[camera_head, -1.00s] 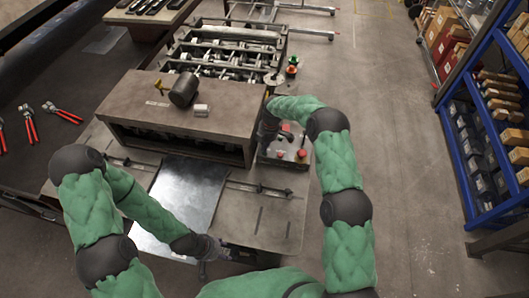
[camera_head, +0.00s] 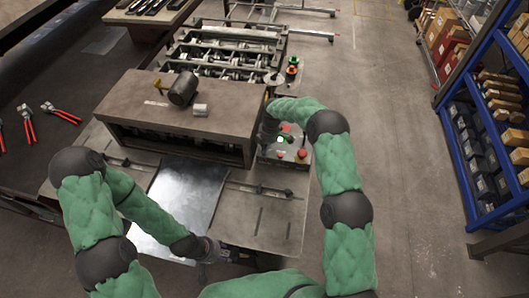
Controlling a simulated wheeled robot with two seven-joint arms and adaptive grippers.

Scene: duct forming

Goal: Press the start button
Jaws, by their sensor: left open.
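The control panel (camera_head: 270,153) sits at the right end of the duct-forming machine (camera_head: 180,110). A green button (camera_head: 280,139) on it glows brightly. A red mushroom button (camera_head: 303,154) and a smaller red button (camera_head: 280,154) are near it. My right gripper (camera_head: 268,128) is over the back left of the panel, close to the green button; my arm partly hides it, and I cannot tell whether it touches. My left gripper (camera_head: 212,250) is open at the front edge of the metal sheet (camera_head: 185,195), which lies on the machine's feed table.
A second green and red button set (camera_head: 292,65) stands farther back beside the rollers (camera_head: 225,55). Red-handled pliers (camera_head: 28,125) lie on the left table. A blue shelf (camera_head: 465,150) with boxes stands at the right. The floor (camera_head: 400,180) between is clear.

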